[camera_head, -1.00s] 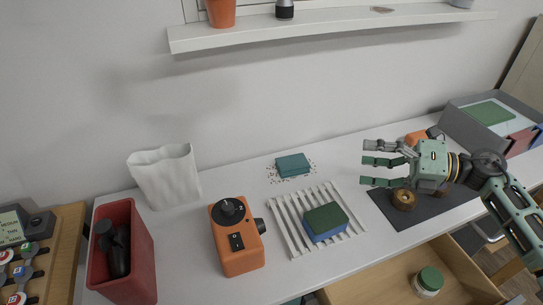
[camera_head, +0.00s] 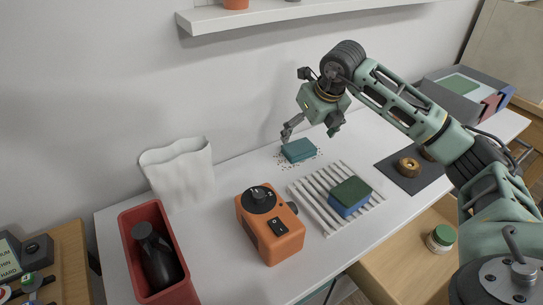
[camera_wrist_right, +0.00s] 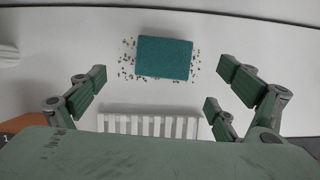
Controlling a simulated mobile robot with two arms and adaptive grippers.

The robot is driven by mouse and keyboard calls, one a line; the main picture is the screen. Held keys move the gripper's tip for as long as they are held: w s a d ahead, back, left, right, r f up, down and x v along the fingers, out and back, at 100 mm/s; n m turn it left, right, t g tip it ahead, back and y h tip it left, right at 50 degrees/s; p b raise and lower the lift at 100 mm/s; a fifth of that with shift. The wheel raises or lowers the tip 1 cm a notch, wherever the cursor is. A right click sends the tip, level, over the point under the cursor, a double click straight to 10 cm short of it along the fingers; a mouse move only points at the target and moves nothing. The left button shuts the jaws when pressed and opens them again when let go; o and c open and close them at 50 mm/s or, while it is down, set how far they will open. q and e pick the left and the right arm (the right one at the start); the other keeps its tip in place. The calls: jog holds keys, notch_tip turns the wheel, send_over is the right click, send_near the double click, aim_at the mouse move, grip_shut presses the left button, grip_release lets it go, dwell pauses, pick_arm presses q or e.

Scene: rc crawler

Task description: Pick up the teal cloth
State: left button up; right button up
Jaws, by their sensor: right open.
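The teal cloth (camera_head: 298,150) is a small folded block lying on the white counter near the wall, with small crumbs scattered around it. It also shows in the right wrist view (camera_wrist_right: 165,58), ahead of the fingers. My right gripper (camera_head: 312,133) is open and empty, above the cloth, with its fingers pointing down. In the right wrist view its fingers (camera_wrist_right: 160,95) are spread wider than the cloth, which lies beyond them and apart from them. My left gripper is not in view.
A white slatted rack (camera_head: 327,222) holds a blue and green sponge (camera_head: 349,196) just in front of the cloth. An orange device (camera_head: 270,226), a red bin (camera_head: 155,255) and a white vase-like container (camera_head: 178,177) stand left. A dark mat (camera_head: 405,181) lies right; an open drawer (camera_head: 400,262) juts out in front.

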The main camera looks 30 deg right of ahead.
aim_at(300, 147)
jog(key=x, duration=0.2)
jog(key=p+x, duration=0.1)
jog(key=x, duration=0.3)
jog(key=shift+w+d+f+p, duration=0.1)
jog(key=shift+d+f+p, duration=0.15)
jog(key=shift+d+p, duration=0.05)
jog(key=shift+w+f, duration=0.15)
jog(key=shift+f, duration=0.35)
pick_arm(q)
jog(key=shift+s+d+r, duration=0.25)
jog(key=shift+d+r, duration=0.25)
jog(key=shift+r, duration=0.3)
pick_arm(e)
jog(key=c, duration=1.1)
